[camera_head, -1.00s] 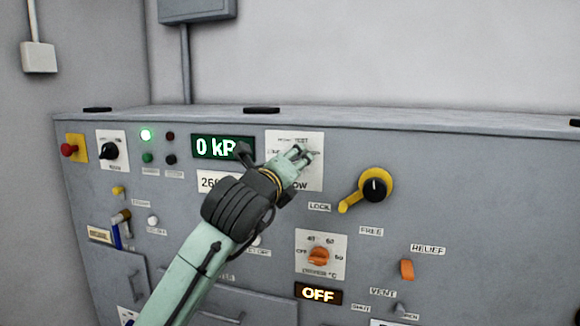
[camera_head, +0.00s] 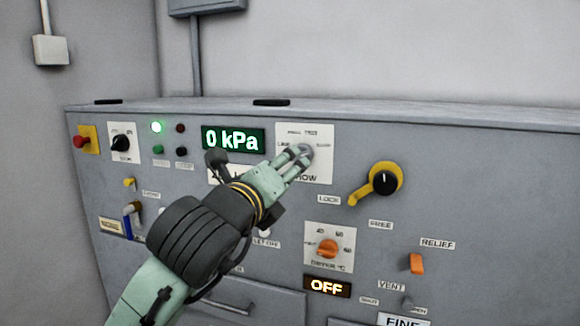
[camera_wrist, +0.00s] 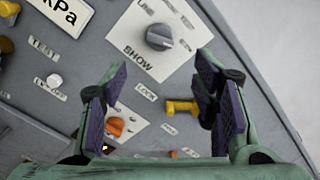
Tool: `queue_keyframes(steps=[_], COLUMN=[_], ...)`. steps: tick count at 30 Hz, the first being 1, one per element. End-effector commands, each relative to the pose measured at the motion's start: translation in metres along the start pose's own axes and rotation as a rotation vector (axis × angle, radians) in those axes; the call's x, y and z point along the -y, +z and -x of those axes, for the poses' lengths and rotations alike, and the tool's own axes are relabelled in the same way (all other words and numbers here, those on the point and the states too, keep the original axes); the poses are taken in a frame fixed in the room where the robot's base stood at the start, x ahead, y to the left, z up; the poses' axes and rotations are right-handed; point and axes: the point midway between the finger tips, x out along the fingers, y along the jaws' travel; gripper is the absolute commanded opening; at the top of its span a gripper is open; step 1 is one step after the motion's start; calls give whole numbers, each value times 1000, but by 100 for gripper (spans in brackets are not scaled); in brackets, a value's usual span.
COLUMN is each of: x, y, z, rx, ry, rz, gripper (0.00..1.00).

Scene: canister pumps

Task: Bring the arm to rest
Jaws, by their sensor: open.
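My gripper (camera_head: 297,162) is in front of the upper middle of the grey control panel (camera_head: 460,180), over the white selector plate (camera_head: 318,139). In the wrist view my gripper (camera_wrist: 165,100) is open, its two dark-padded fingers wide apart with nothing between them. The grey selector knob (camera_wrist: 159,37) on the plate marked SHOW lies beyond the fingertips; a little of that knob (camera_head: 306,151) shows at the fingers in the head view. I cannot tell from the head view how far the fingertips are from the panel.
A yellow LOCK/FREE lever with a black hub (camera_head: 385,180) is right of my gripper. An orange heater knob (camera_head: 328,248) and orange relief switch (camera_head: 417,263) sit lower. The display (camera_head: 233,139) reads 0 kPa, and a lower one (camera_head: 327,287) reads OFF.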

Motion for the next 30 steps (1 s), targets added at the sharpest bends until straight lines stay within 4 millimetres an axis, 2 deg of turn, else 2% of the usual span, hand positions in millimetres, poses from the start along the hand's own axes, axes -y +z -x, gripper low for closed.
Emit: queue_keyframes(steps=[4,14,17,19,20,23,24,26,27,29,30], x=[0,0,7,16,21,31,32,29,25,16,9], y=[0,0,14,38,52,105,126,154,169,187,195], z=[10,11,17,30,39,83,105,143,169,211,240], rx=[1,0,52,138,185,362,432,528,586,664,711], ry=[1,0,-44,-121,-166,-361,-451,-590,-684,-829,-927], rz=[0,0,64,168,227,451,540,658,727,813,858], gripper=[54,54,54,54,54,54,54,54,54,54,54])
